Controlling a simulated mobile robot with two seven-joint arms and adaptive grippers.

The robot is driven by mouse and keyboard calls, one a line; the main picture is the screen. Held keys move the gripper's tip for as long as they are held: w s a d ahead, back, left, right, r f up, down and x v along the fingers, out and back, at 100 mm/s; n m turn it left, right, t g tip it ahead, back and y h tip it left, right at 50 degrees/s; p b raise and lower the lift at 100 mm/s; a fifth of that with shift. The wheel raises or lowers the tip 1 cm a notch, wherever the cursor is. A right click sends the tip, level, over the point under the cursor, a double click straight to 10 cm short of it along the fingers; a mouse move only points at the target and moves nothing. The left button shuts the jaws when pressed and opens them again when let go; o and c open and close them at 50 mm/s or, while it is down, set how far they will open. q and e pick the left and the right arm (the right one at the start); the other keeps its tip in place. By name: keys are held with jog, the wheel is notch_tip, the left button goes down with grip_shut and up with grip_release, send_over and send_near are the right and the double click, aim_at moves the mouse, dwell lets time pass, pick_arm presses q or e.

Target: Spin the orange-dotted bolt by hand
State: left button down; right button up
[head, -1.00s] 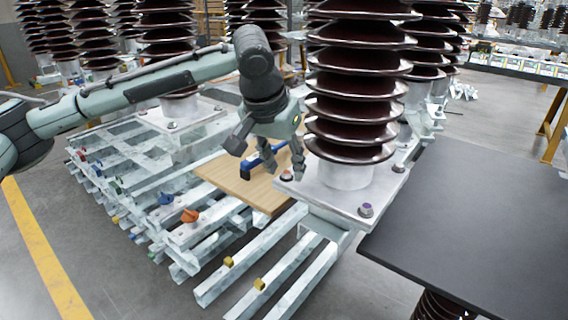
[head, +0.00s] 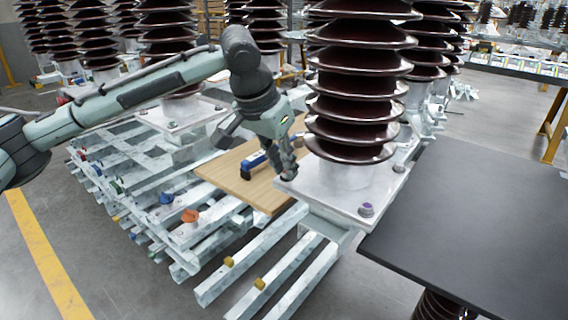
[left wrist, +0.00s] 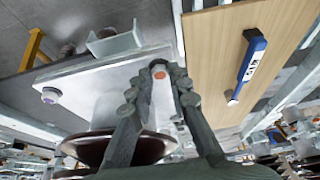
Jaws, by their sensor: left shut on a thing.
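The orange-dotted bolt (left wrist: 159,73) sits near a corner of the insulator's metal base plate (head: 330,200), with its orange dot facing the left wrist camera. My left gripper (head: 288,173) has come down over that corner. In the left wrist view its fingertips (left wrist: 160,70) are on either side of the bolt head and shut on it. In the head view the fingers hide the bolt. The base plate carries a tall brown ribbed insulator (head: 352,110). My right gripper is not in view.
A purple-dotted bolt (head: 366,209) is on the plate's near corner. A blue tool (head: 253,162) lies on a wooden board (head: 262,190) beside my gripper. A dark table (head: 470,220) stands at right. Steel rails (head: 255,258) with yellow pieces run in front.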

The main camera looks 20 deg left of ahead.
pick_arm(q)
jog(key=m, duration=0.2)
jog(key=m+g+h, duration=0.1)
jog(key=m, duration=0.1)
jog(key=m+h, duration=0.1)
jog(key=m, duration=0.1)
jog(key=shift+w+a, duration=0.25)
jog(key=m+g, duration=0.1)
jog(key=m, duration=0.1)
jog(key=m+g, duration=0.1)
jog(key=m, duration=0.1)
jog(key=m+h, duration=0.1)
jog(key=m, duration=0.1)
jog(key=shift+w+m+g, duration=0.3)
jog(key=shift+m+g, duration=0.1)
jog(key=m, duration=0.1)
jog(key=m+g, duration=0.1)
jog(key=m, duration=0.2)
jog(key=shift+w+r+m+g, duration=0.1)
jog(key=shift+w+m+g, duration=0.2)
jog(key=shift+g, duration=0.1)
jog(key=m+g+y, duration=0.1)
jog(key=m, duration=0.3)
jog(key=shift+w+m, duration=0.1)
jog(key=shift+m, duration=0.3)
jog(key=shift+g, duration=0.3)
jog(key=c, duration=1.4)
grip_release()
